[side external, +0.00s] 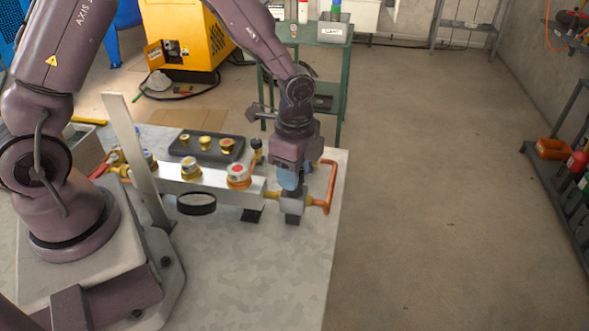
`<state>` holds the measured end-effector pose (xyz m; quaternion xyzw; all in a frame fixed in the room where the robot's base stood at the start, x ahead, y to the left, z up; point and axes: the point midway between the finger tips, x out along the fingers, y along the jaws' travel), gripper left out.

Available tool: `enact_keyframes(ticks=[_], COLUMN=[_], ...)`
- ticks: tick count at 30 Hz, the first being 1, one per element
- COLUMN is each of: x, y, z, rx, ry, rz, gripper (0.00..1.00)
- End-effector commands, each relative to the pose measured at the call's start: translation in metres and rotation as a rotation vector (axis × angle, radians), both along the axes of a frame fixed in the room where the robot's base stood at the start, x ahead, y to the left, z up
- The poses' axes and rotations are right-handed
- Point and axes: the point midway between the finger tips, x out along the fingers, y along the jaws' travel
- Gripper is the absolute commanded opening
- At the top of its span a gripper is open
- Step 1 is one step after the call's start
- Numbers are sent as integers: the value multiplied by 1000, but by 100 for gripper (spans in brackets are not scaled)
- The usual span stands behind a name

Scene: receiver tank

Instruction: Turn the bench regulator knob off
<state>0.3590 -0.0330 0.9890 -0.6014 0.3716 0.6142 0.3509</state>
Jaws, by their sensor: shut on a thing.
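My gripper (291,187) points straight down at the right end of the silver manifold (222,192) on the bench. It is shut on the bench regulator knob (289,179), which shows as a blue part below the gripper's body. The fingers and most of the knob's outline are hard to make out. The regulator's grey block (292,205) sits directly beneath, with a brass fitting on its left and a copper pipe (329,188) looping up on its right. Any marking on the knob is hidden.
A red-topped round part (238,176) and a brass one (190,168) stand on the manifold. A dark tray (206,147) with several brass fittings lies behind. The bench front (250,280) is clear.

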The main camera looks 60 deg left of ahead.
Motion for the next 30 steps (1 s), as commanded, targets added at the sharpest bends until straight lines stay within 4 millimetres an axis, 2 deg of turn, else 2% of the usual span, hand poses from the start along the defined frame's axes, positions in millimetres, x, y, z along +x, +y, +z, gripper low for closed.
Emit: enact_keyframes(ticks=[30], x=[0], y=[0], z=[0], rx=[-2], ry=[-2], rz=[955], gripper=[18])
